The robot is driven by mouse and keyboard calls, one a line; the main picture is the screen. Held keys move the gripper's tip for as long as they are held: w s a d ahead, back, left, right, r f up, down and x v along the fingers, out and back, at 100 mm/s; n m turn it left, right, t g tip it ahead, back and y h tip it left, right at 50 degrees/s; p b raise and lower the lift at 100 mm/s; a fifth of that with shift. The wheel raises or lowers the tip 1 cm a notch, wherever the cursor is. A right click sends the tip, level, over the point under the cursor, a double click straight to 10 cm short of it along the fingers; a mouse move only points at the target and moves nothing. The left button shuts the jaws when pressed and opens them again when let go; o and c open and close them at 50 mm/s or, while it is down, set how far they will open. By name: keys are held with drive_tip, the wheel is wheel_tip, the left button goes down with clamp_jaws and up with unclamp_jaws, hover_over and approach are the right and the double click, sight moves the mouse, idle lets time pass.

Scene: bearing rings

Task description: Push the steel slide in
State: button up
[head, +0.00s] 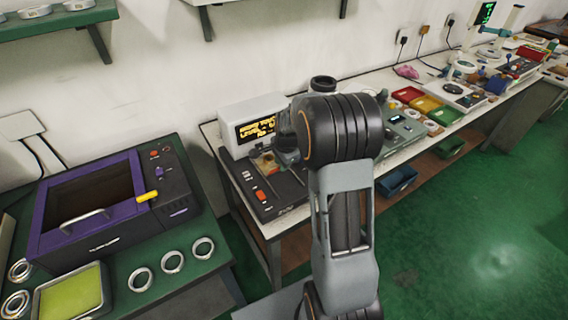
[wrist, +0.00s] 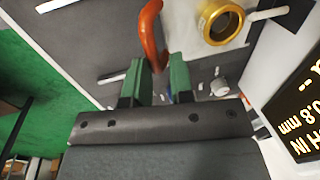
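I cannot pick out the steel slide for certain. In the wrist view my gripper (wrist: 160,68) has two green fingers with a gap between them. The lower end of a curved orange-red handle (wrist: 152,32) shows at that gap; I cannot tell whether the fingers touch it. A brass-coloured ring (wrist: 220,20) lies to the right of the handle, on a grey surface. In the head view my arm reaches over the black device (head: 262,192) on the white bench, and my fingertips are hidden or too small to make out.
A gauge box with a lit amber display (head: 256,130) stands behind the black device; its display also shows in the wrist view (wrist: 302,115). At left, a green table holds a purple-framed box (head: 62,243), steel rings (head: 172,262) and a yellow-green tray (head: 72,293). Green floor is free at right.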

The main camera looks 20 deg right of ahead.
drive_tip(key=o, duration=0.3)
drive_tip(key=r, duration=0.4)
drive_tip(key=s+r, duration=0.1)
drive_tip(key=r, duration=0.4)
drive_tip(key=s+r, duration=0.1)
drive_tip(key=r, duration=0.3)
drive_tip(key=shift+s+d+r, duration=0.1)
drive_tip(key=shift+s+r, duration=0.1)
drive_tip(key=shift+r, duration=0.1)
idle(0.4)
drive_tip(key=s+a+n, duration=0.3)
drive_tip(key=s+n, duration=0.2)
drive_tip(key=s, duration=0.1)
drive_tip(key=s+a+f+n+t, duration=0.1)
drive_tip(key=s+a+n, duration=0.3)
drive_tip(key=s+n, duration=0.2)
drive_tip(key=s+a+n, duration=0.3)
drive_tip(key=s+n, duration=0.2)
drive_tip(key=s, duration=0.1)
drive_tip(key=shift+s+a+f+n, duration=0.15)
drive_tip(key=shift+s+f+n, duration=0.2)
drive_tip(key=shift+s+n, duration=0.05)
